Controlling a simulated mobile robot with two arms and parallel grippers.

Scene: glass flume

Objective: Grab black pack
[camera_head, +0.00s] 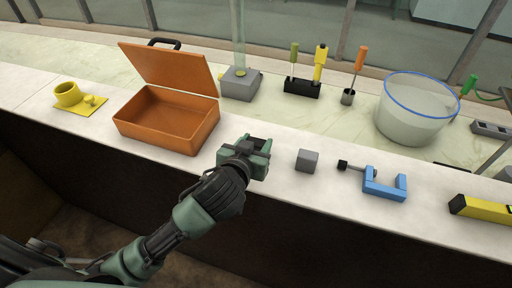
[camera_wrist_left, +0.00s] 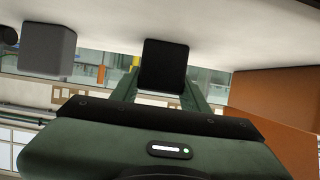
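My left gripper (camera_head: 258,148) is low over the counter's front strip, between the orange case and a grey cube. In the left wrist view, which is upside down, the black pack (camera_wrist_left: 165,66) is between the two fingers of this gripper (camera_wrist_left: 163,88). The pack is a small dark block and about fills the gap between the fingers. I cannot tell whether they press on it. In the head view the gripper mostly hides the pack. My right gripper is not in view.
The open orange case (camera_head: 168,118) is left of the gripper. The grey cube (camera_head: 307,160) and a blue clamp (camera_head: 384,184) are to its right. A yellow level (camera_head: 480,208) is farther right. A clear bucket (camera_head: 416,110) and a tool holder (camera_head: 302,88) stand behind.

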